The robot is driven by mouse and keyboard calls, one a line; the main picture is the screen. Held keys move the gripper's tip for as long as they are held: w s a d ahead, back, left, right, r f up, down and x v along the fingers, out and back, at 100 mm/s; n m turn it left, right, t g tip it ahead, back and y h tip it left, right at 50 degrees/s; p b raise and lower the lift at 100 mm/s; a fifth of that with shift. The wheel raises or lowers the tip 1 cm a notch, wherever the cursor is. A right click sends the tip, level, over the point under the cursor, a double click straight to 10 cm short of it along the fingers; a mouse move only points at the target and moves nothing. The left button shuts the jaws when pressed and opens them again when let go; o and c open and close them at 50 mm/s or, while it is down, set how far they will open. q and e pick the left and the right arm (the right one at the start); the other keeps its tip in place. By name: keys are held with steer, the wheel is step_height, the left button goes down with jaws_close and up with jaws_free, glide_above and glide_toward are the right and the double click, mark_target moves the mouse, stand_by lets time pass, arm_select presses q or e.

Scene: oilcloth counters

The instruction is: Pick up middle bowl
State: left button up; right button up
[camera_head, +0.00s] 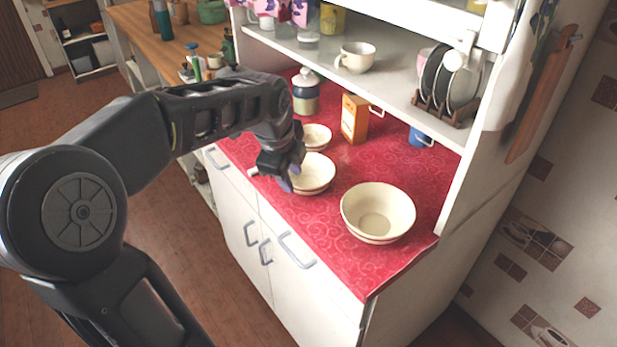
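Three cream bowls stand in a row on the red oilcloth counter (330,240). The middle bowl (318,174) is medium-sized, and its left side is partly hidden by my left gripper. The large bowl (378,211) stands nearer on the right. The small bowl (317,137) is farther back. My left gripper (287,180) is at the left rim of the middle bowl, pointing down. Its fingers are dark and partly hidden, so I cannot tell whether they are open or touch the rim. My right gripper is not in view.
An orange-brown box (354,119) and a lidded jar (305,92) stand behind the bowls. A shelf (395,85) overhangs the back of the counter, with a cup (356,57) and a plate rack (445,105). The counter's front right corner is clear.

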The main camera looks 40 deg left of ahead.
mark_target(295, 187)
arm_select(q)
steer(key=shift+w+f, duration=0.1)
steer(key=shift+f, duration=0.2)
steer(key=shift+f, duration=0.15)
steer(key=p+x, duration=0.1)
steer(key=x, duration=0.4)
steer(key=shift+w, duration=0.2)
jaws_close()
stand_by(0.4)
steer(key=shift+s, duration=0.1)
stand_by(1.0)
